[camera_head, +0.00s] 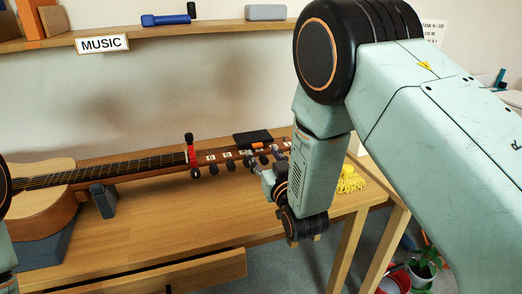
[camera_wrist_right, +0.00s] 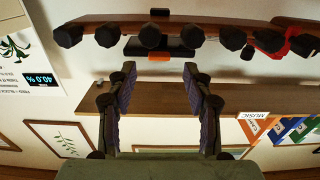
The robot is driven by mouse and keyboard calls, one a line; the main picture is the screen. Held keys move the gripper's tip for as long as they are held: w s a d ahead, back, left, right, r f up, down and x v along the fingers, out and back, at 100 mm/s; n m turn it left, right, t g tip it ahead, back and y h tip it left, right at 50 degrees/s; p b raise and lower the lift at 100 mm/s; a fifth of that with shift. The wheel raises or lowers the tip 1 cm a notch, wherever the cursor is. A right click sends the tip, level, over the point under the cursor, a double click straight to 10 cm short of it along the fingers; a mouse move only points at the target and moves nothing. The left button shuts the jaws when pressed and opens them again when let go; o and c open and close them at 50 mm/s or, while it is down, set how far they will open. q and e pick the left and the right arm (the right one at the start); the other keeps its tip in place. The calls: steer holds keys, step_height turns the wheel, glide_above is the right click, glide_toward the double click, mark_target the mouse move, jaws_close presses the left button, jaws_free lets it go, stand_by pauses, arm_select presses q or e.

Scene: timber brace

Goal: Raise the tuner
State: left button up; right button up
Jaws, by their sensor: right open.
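The tuner (camera_head: 253,138), a dark flat block with an orange part, sits at the guitar's headstock. In the right wrist view the tuner (camera_wrist_right: 160,47) shows beyond the row of black tuning pegs, partly hidden by them. The guitar (camera_head: 120,172) lies along the table with its headstock (camera_wrist_right: 210,22) to the right. My right gripper (camera_head: 262,170) is just in front of the headstock. In the right wrist view my right gripper (camera_wrist_right: 159,68) is open and empty, its fingers spread to either side of the tuner and apart from it. My left gripper is not in view.
A red capo (camera_head: 190,152) stands on the neck, and a dark support (camera_head: 103,200) holds it up. A shelf (camera_head: 180,32) labelled MUSIC runs above. A yellow bundle (camera_head: 350,181) lies at the table's right end. A drawer (camera_head: 185,276) sticks out in front. The front tabletop is clear.

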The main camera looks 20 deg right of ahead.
mark_target(261, 159)
steer(key=w, duration=0.2)
steer(key=shift+w+d+f, duration=0.15)
steer(key=shift+w+f, duration=0.15)
steer(key=shift+w, duration=0.1)
steer(key=shift+w+a+r, duration=0.15)
steer(key=shift+w+a, duration=0.05)
steer(key=shift+a+r, duration=0.1)
steer(key=shift+r, duration=0.15)
steer(key=shift+w+d+f, duration=0.25)
steer(key=shift+c, duration=0.5)
steer(key=shift+s+a+r, duration=0.2)
steer(key=c, duration=0.5)
steer(key=shift+w+d+f, duration=0.1)
steer(key=shift+d+f, duration=0.05)
steer(key=shift+c, duration=1.3)
jaws_close()
